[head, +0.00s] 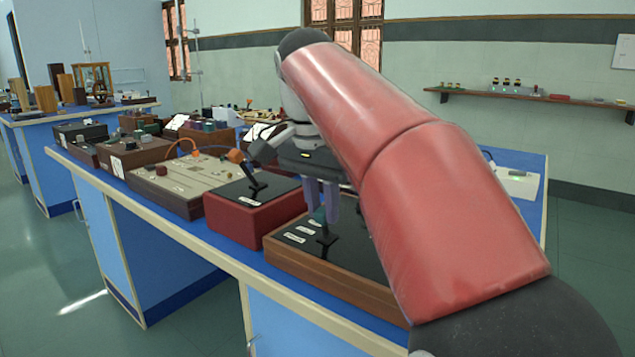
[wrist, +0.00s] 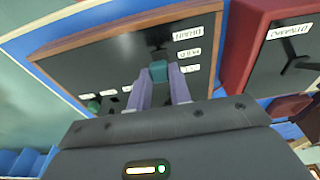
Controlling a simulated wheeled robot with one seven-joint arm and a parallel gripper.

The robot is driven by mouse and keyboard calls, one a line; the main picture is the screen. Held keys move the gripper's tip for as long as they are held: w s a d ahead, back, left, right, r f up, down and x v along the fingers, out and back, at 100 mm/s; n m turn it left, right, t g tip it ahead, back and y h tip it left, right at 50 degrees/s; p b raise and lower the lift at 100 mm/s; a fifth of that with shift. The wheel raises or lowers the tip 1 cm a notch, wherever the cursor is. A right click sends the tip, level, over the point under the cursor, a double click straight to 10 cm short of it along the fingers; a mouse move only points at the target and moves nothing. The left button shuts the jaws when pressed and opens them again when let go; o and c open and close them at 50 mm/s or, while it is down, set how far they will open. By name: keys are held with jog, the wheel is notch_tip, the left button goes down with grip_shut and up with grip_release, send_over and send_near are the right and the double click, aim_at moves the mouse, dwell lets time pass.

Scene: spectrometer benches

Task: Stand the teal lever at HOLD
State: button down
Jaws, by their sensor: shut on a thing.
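The teal lever shows its blocky teal knob in the wrist view (wrist: 158,71), and a little of it shows in the head view (head: 318,215). It rises from the black panel of a wooden-sided box (head: 322,275). My gripper (head: 323,208) is shut on the knob, with its two purple fingers on either side of it in the wrist view (wrist: 160,80). Three white labels (wrist: 189,52) lie beside the lever on the panel; I cannot read them surely. The lever's exact angle is hard to tell.
A red box (head: 255,212) with a black lever stands just left of the wooden box. A second green knob (wrist: 93,106) is on the same panel. A beige-topped box (head: 180,185) and several other instruments line the blue bench. My arm covers the right side.

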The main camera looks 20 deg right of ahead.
jog(key=shift+w+d+r+g+y+p, duration=0.35)
jog(key=shift+d+g+y+p, duration=0.2)
jog(key=shift+p, duration=0.55)
jog(key=shift+w+d+f+y, duration=0.2)
jog(key=shift+f+y, duration=0.1)
jog(key=shift+y, duration=0.05)
jog(key=shift+g+y+b, duration=0.25)
jog(key=shift+y+b, duration=0.05)
jog(key=c, duration=1.3)
grip_release()
